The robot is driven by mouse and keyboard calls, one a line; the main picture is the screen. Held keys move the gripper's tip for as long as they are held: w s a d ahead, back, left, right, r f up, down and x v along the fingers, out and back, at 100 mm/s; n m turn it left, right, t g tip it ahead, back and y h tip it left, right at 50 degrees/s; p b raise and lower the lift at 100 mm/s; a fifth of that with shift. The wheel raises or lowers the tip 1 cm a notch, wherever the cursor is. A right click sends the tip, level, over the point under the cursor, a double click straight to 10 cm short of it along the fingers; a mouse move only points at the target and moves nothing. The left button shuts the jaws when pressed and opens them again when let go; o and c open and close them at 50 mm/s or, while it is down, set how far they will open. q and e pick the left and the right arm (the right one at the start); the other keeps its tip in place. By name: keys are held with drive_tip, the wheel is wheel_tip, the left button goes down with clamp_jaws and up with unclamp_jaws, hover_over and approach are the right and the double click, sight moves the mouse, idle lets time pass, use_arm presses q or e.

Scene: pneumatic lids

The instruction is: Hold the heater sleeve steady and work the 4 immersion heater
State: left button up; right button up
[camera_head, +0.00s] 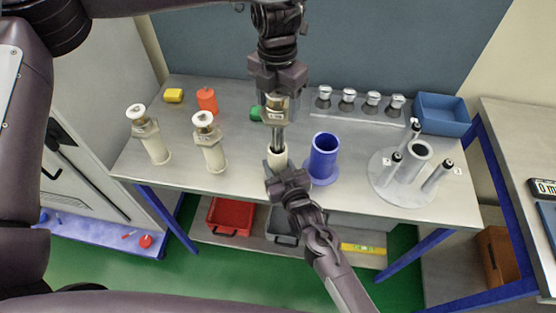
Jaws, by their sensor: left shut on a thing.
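My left gripper (276,92) comes down from above and is shut on the metal head of an immersion heater (278,114). Its number is too small to read. The heater's grey rods (278,138) hang upright below the head, their lower ends at the mouth of a pale heater sleeve (277,157); how deep they reach is hidden. My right gripper (284,178) comes up from the lower right and is at the sleeve's front. Its fingers are hidden, so its grip cannot be told. Two pale cylinders with metal collars and white tops (148,135) (209,143) stand on the left.
A blue flanged cylinder (323,158) stands close right of the sleeve. Behind are a row of metal-topped pieces (348,98), a blue bin (443,112), an orange piece (207,100), a yellow block (173,95) and a green piece (256,114).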

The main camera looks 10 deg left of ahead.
use_arm(q)
drive_tip(key=shift+r, duration=0.95)
use_arm(e)
drive_tip(key=shift+f, duration=0.2)
use_arm(q)
drive_tip(key=shift+r, duration=0.15)
drive_tip(key=shift+r, duration=2.4)
drive_tip(key=shift+w, duration=0.1)
use_arm(e)
drive_tip(key=o, duration=1)
drive_tip(key=shift+r, duration=0.1)
drive_tip(key=v, duration=1.2)
drive_tip(key=shift+w, duration=0.1)
